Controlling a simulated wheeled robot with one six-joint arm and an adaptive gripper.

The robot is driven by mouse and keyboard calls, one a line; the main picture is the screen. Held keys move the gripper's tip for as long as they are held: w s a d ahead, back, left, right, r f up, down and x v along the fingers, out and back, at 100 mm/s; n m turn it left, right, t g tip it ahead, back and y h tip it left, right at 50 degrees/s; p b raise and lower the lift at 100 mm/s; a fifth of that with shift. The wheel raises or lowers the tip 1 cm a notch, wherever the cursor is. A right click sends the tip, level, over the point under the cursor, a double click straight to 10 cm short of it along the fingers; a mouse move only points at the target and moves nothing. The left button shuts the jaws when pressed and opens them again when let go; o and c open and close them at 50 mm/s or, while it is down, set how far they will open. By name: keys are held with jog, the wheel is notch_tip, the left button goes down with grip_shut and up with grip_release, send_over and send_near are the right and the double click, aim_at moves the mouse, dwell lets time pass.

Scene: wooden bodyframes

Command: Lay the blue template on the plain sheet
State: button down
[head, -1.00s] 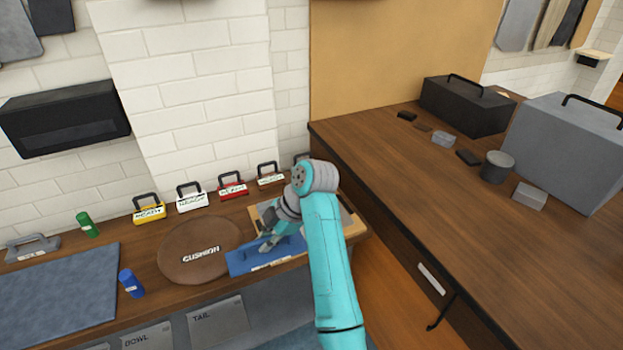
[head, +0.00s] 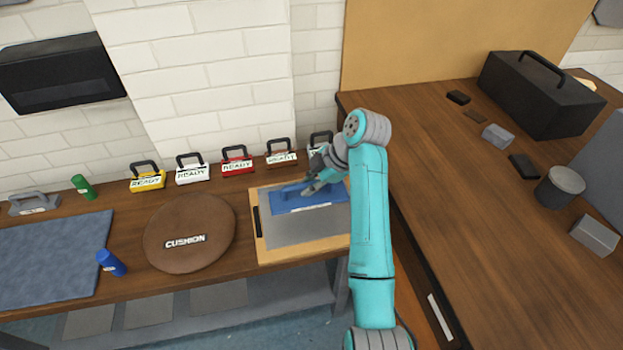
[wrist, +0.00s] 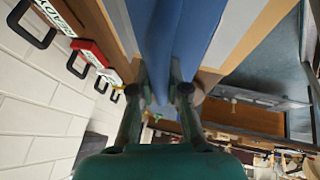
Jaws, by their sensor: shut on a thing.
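The blue template (head: 318,205) is a flat blue plate with a raised blue grip and a pale label strip on its front edge. My gripper (head: 312,187) is shut on it. In the wrist view the blue template (wrist: 168,35) runs away between my two fingers (wrist: 165,92). The plain sheet (head: 300,233) is grey and lies on a light wooden board (head: 295,256). The template is over the back part of the sheet, and the sheet's front part shows bare. I cannot tell whether the template touches the sheet.
A round brown cushion (head: 190,232) lies left of the board. Several tags marked READY, such as the red one (head: 237,165), stand along the wall behind. A higher wooden counter (head: 450,150) is at right.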

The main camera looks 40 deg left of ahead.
aim_at(314, 195)
jog(key=shift+f, duration=2.6)
jog(key=shift+f, duration=0.15)
dwell(0.4)
jog(key=c, duration=0.5)
grip_release()
jog(key=shift+d+f, duration=0.1)
jog(key=shift+r, duration=3.55)
